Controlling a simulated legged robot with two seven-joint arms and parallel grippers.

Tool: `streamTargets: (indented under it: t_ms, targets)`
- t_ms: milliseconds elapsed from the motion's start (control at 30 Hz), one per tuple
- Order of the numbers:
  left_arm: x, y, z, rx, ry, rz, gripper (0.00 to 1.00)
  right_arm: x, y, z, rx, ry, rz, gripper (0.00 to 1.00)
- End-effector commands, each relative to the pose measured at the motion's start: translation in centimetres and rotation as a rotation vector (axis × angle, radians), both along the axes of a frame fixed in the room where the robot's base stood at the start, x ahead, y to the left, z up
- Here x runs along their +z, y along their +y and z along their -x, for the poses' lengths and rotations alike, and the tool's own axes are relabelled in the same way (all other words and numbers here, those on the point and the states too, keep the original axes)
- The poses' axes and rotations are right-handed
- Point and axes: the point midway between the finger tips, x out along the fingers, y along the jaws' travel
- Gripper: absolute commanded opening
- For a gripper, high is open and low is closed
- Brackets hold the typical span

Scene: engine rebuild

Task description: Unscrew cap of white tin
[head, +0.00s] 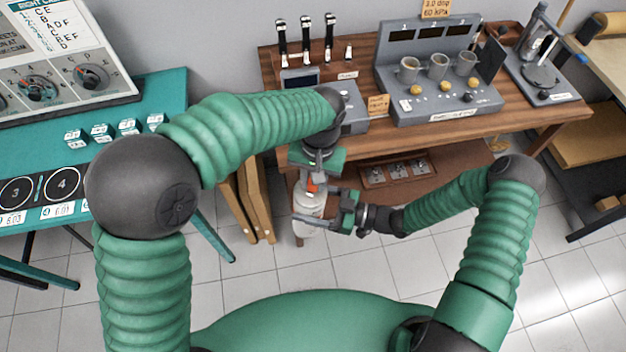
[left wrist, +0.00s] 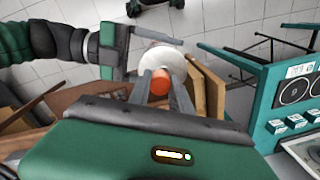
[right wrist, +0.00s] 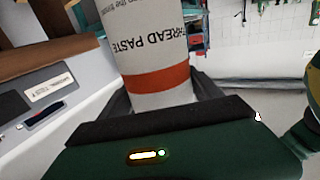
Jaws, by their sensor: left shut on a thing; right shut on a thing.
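The white tin (head: 307,222) is held in mid-air in front of the wooden bench, roughly upright in the head view. Its orange-red cap (left wrist: 159,82) faces my left gripper (left wrist: 160,84), whose fingers lie on either side of the cap and are shut on it. The cap still sits at the tin's top. My right gripper (right wrist: 163,105) is shut on the tin's body from the side. The left arm partly hides the cap in the head view.
The wooden bench (head: 440,135) behind holds a grey gauge unit with cups (head: 440,105) and several black-handled levers (head: 305,38). A lower shelf carries a small tray (head: 398,171). A teal table (head: 60,150) stands left. Wooden boards (head: 257,200) lean near the tin.

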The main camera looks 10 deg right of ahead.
Motion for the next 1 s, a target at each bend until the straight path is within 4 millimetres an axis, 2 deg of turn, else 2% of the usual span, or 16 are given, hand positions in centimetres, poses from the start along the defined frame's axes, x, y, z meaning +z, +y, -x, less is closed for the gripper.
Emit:
streamTargets:
  t_ms: [333, 667, 900, 1000]
  targets:
    - [1.1, 0.1, 0.1, 0.001, 0.002, -0.004, 0.0, 0.2, -0.1, -0.1, -0.003, -0.003, -0.004, 0.0]
    - [1.3, 0.2, 0.1, 0.001, 0.004, -0.006, 0.0, 0.2, -0.1, -0.2, -0.004, -0.003, -0.004, 0.0]
    - [4.6, -0.1, 0.1, 0.001, 0.001, -0.005, 0.0, 0.2, -0.1, -0.2, -0.004, -0.003, -0.004, 0.0]
    - [5.2, -0.1, 0.2, 0.001, 0.004, -0.006, 0.0, 0.3, -0.1, -0.2, -0.004, -0.004, -0.007, 0.0]
